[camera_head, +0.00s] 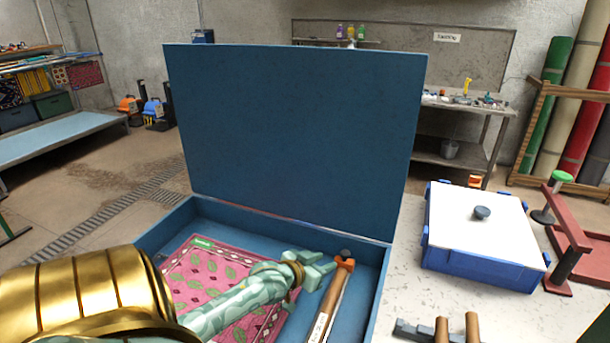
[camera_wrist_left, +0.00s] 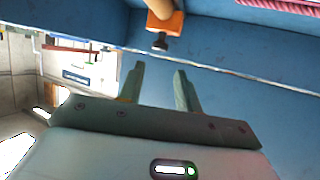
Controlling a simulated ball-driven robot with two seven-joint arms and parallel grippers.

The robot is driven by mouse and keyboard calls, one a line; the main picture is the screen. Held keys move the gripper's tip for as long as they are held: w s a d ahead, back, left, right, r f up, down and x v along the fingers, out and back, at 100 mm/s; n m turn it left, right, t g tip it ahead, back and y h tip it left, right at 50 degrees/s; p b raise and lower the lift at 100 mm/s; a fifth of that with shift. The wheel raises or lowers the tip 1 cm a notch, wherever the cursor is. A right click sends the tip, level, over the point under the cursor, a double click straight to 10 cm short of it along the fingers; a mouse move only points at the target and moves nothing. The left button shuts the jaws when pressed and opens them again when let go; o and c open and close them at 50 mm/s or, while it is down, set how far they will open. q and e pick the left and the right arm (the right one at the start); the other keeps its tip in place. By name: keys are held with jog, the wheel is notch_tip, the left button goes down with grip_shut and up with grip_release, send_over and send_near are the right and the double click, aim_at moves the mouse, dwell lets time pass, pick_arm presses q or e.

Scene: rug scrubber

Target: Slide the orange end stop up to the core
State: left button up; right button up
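The orange end stop (camera_head: 343,263) sits at the far end of the brown core (camera_head: 327,300), inside the open blue box. A dark knob (camera_head: 346,253) sticks out beyond it. In the left wrist view the orange end stop (camera_wrist_left: 166,24) surrounds or caps the tan core (camera_wrist_left: 160,7); any gap between them is not clear. My left gripper (camera_head: 322,264) is just left of the end stop. In the left wrist view its two fingers (camera_wrist_left: 159,70) are apart with nothing between them, and the dark knob lies beyond their tips. My right gripper is not in view.
A pink patterned rug (camera_head: 190,268) lies in the box, partly under my left arm. The box's raised lid (camera_head: 290,130) stands behind. On the pale table to the right are a blue case with a white top (camera_head: 480,235) and a grey holder with brown cylinders (camera_head: 412,331).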

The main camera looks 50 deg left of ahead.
pick_arm(q)
jog(key=p+v, duration=0.1)
jog(key=v, duration=0.6)
jog(key=shift+s, duration=0.15)
